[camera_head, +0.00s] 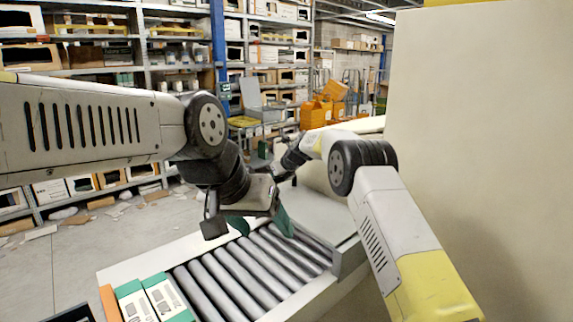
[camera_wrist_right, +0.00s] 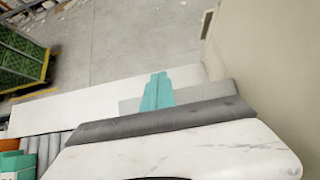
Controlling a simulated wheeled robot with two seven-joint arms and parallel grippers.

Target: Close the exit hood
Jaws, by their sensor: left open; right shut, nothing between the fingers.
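The exit hood is most likely the pale grey housing (camera_head: 318,178) at the far end of the roller conveyor (camera_head: 235,275). My right arm partly covers it, and I cannot tell how far its cover stands open. My left gripper (camera_head: 262,223) is open and empty, with teal fingers, low over the rollers in front of the housing.
White cartons with teal edges (camera_head: 152,298) lie at the conveyor's near end. A large beige wall (camera_head: 480,120) closes off the right side. Racks of boxes (camera_head: 100,45) and orange bins (camera_head: 318,112) stand behind. The floor at left (camera_head: 60,260) is open, with scattered cardboard.

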